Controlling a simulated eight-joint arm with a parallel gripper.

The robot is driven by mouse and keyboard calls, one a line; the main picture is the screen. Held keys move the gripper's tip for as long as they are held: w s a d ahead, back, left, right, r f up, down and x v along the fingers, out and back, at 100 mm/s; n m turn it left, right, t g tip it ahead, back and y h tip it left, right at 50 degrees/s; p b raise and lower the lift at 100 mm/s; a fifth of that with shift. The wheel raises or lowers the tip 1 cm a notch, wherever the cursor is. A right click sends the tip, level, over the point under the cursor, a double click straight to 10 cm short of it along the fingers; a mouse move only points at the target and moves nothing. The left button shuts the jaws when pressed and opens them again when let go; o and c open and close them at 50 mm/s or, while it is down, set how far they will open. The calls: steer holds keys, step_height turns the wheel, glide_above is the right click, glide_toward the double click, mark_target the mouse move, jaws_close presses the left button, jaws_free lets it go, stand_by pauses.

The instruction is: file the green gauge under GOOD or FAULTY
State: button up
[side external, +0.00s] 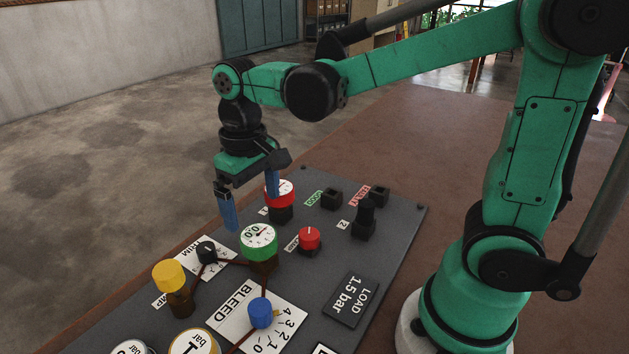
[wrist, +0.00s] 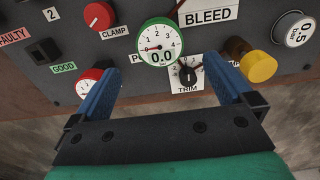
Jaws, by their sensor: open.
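The green-rimmed gauge (side external: 259,236) stands upright on the dark panel in the side view, with a white face and a 0.0 display. In the wrist view the gauge (wrist: 160,48) also reads 0.0, with its needle at the low end. My gripper (side external: 250,207) is open and empty above the panel, above and behind the gauge. In the wrist view its blue fingers (wrist: 165,82) are spread, with the gauge beyond them. The GOOD socket (side external: 331,199) is an empty-looking black block beside a green label. The FAULTY socket (side external: 379,195) is beside a red label.
A red-rimmed gauge (side external: 280,192) stands close to my right finger. A plate (side external: 350,300) reads LOAD 1.5 bar.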

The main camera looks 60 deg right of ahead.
mark_target(258, 235)
steer(key=shift+f, duration=3.9)
steer(key=shift+c, duration=0.2)
jaws_close()
